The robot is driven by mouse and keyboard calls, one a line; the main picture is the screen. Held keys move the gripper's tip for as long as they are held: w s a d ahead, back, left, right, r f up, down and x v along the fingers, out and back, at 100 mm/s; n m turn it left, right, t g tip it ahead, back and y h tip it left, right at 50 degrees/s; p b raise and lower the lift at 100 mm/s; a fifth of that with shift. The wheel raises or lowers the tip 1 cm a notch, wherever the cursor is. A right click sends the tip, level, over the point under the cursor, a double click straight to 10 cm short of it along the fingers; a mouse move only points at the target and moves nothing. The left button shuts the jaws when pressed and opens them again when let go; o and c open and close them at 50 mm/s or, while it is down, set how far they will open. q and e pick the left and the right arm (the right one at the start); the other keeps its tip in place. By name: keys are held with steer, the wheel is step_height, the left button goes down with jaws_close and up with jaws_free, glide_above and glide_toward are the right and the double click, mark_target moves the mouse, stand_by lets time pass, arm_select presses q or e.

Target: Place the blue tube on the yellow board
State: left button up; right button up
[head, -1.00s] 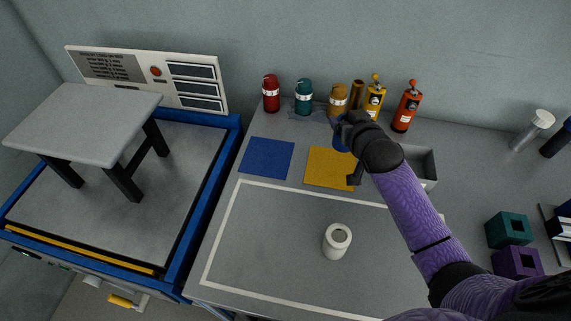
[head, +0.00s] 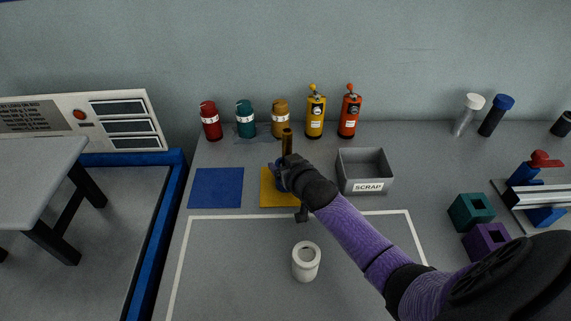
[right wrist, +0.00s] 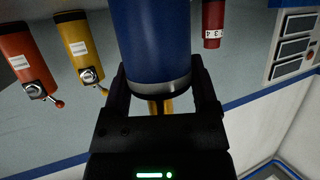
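The blue tube (head: 277,179) is in my right gripper (head: 286,174), upright over the yellow board (head: 270,200). The arm and gripper hide most of the tube and part of the board. I cannot tell whether the tube's foot touches the board. My left gripper is not in view.
A blue board (head: 216,187) lies left of the yellow one. A grey scrap bin (head: 365,172) stands close to the right. Several canisters, including a yellow one (head: 315,116), line the back. A white cup-like cylinder (head: 306,262) stands in front. Teal and purple blocks are further right.

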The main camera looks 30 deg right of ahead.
steer(key=shift+o, duration=1.4)
steer(key=shift+s+r+p, duration=0.15)
steer(key=shift+r+p, duration=0.15)
steer(key=p+v, duration=0.5)
steer(key=v, duration=0.6)
steer(key=shift+s, duration=0.3)
steer(key=shift+a, duration=0.15)
